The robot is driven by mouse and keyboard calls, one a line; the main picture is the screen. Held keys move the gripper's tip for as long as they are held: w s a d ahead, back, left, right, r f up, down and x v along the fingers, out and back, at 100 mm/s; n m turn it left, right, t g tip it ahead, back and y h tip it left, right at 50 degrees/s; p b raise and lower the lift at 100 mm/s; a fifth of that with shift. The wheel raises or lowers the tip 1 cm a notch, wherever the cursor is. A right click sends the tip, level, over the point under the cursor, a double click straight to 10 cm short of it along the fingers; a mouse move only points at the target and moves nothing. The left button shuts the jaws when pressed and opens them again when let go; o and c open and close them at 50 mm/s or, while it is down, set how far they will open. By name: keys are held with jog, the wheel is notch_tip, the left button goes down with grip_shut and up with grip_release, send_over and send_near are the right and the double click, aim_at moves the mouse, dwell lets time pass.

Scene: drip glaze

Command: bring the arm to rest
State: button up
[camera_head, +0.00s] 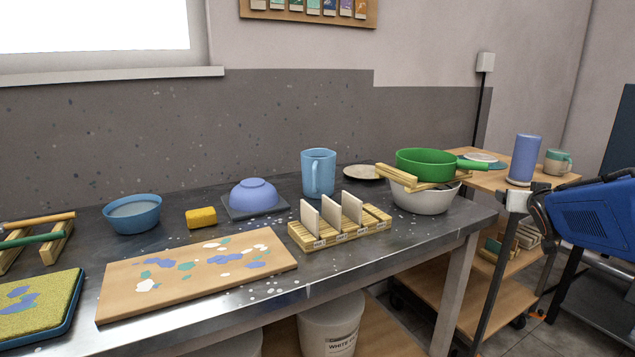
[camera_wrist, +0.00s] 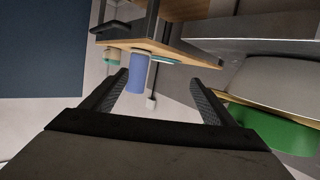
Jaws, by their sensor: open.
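My gripper (camera_wrist: 162,88) is open in the wrist view, with its two dark fingers spread and nothing held between them. In the head view my blue arm reaches in from the right edge, its dark end beside the wooden cart. The wrist view is turned over. In it a blue cylinder (camera_wrist: 137,74) on the cart shows beyond the gap between the fingers, apart from them. The cylinder also stands upright in the head view (camera_head: 524,158). The fingertips are hard to make out in the head view.
The steel table (camera_head: 420,240) holds a green pan (camera_head: 425,162) on wooden bars over a white bowl (camera_head: 425,200), a blue mug (camera_head: 318,172), a slotted rack (camera_head: 345,232) and a speckled board (camera_head: 200,270). The wooden cart (camera_head: 485,182) also bears a green-and-cream mug (camera_head: 557,162).

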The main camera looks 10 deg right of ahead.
jog(key=s+a+f+n+g+y, duration=0.1)
jog(key=s+a+f+g+y, duration=0.1)
jog(key=s+a+f, duration=0.4)
jog(key=s+a+f+n+g+y, duration=0.2)
jog(key=s+a+f, duration=0.3)
jog(key=s+a, duration=0.7)
jog(key=s+a+f+n+g+y, duration=0.2)
jog(key=s+a+f, duration=0.4)
jog(key=s+a, duration=0.3)
jog(key=a+g+y, duration=0.1)
jog(key=a+g, duration=0.1)
jog(key=a, duration=0.1)
jog(key=shift+a+f, duration=0.2)
jog(key=shift+f, duration=0.1)
